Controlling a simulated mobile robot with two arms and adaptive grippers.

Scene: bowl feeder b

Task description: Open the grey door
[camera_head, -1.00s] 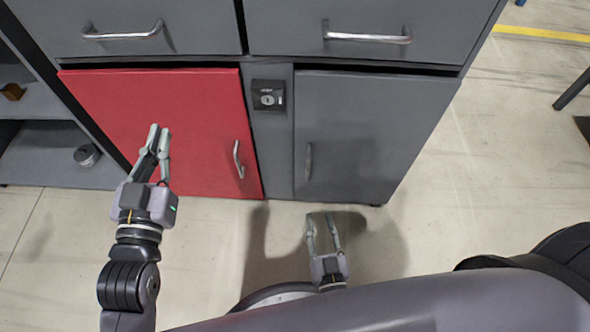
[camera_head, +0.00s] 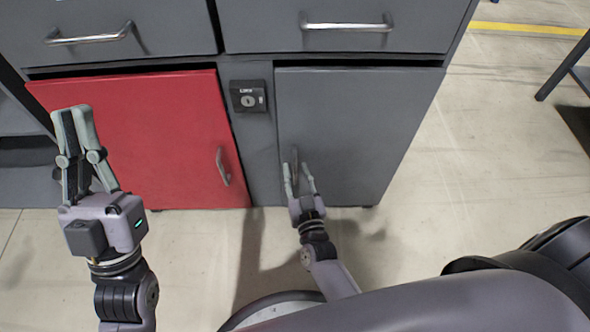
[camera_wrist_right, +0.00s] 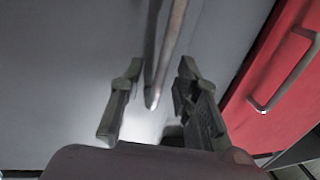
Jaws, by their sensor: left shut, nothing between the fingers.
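The grey door (camera_head: 345,130) is closed, at the right of the cabinet's lower part. Its vertical metal handle (camera_head: 295,168) is near the door's left edge. My right gripper (camera_head: 299,166) is at the handle with its fingers open. In the right wrist view the handle (camera_wrist_right: 168,55) runs between the two open fingers (camera_wrist_right: 155,92), with gaps on both sides. I cannot tell how deep it sits between them. My left gripper (camera_head: 74,110) is shut and empty, raised in front of the red door (camera_head: 150,120).
The red door has its own handle (camera_head: 222,167), also seen in the right wrist view (camera_wrist_right: 285,75). A lock (camera_head: 248,97) sits between the doors. Drawers with handles (camera_head: 347,26) are above. The floor (camera_head: 440,200) to the right is clear.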

